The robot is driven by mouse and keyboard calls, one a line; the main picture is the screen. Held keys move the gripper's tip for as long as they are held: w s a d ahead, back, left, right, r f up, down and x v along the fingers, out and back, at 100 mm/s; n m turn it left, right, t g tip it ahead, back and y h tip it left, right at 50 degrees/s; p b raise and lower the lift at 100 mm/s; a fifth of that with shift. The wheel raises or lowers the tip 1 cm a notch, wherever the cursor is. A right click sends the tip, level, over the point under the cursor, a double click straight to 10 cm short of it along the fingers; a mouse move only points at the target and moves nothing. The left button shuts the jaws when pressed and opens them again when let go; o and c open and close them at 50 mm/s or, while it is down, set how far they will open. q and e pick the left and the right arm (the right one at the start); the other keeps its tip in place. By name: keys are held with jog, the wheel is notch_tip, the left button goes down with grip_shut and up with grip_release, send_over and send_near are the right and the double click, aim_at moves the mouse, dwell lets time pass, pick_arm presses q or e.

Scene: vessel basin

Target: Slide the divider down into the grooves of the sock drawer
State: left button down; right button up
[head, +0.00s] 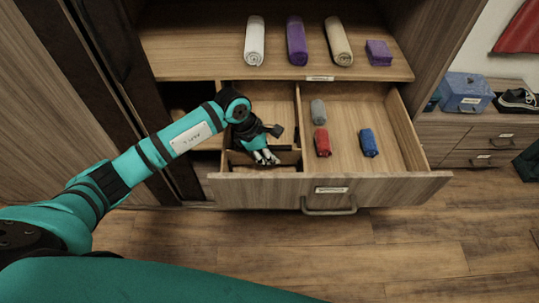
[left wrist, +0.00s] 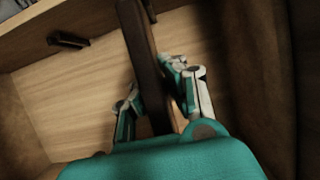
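The open sock drawer (head: 400,183) has socks in its right part. My left gripper (head: 265,157) reaches down into its front left part. The dark brown divider (head: 288,157) lies crosswise there, near the drawer front. In the left wrist view the divider (left wrist: 138,35) runs between the two fingers of the left gripper (left wrist: 158,95), which close on its sides. The divider looks low between the drawer walls. Its lower edge and the grooves are hidden, so I cannot tell how deep it sits. My right gripper is not in view.
A grey (head: 318,111), a red (head: 322,142) and a blue (head: 368,142) rolled sock lie right of the fixed partition (head: 298,115). Several rolled cloths rest on the shelf (head: 190,55) above. A blue box (head: 465,90) stands at the right.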

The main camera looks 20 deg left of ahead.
pick_arm(q)
jog(key=shift+f+b, duration=1.2)
jog(key=shift+f, duration=0.2)
jog(key=c, duration=1.4)
grip_release()
jog(key=v, duration=1.2)
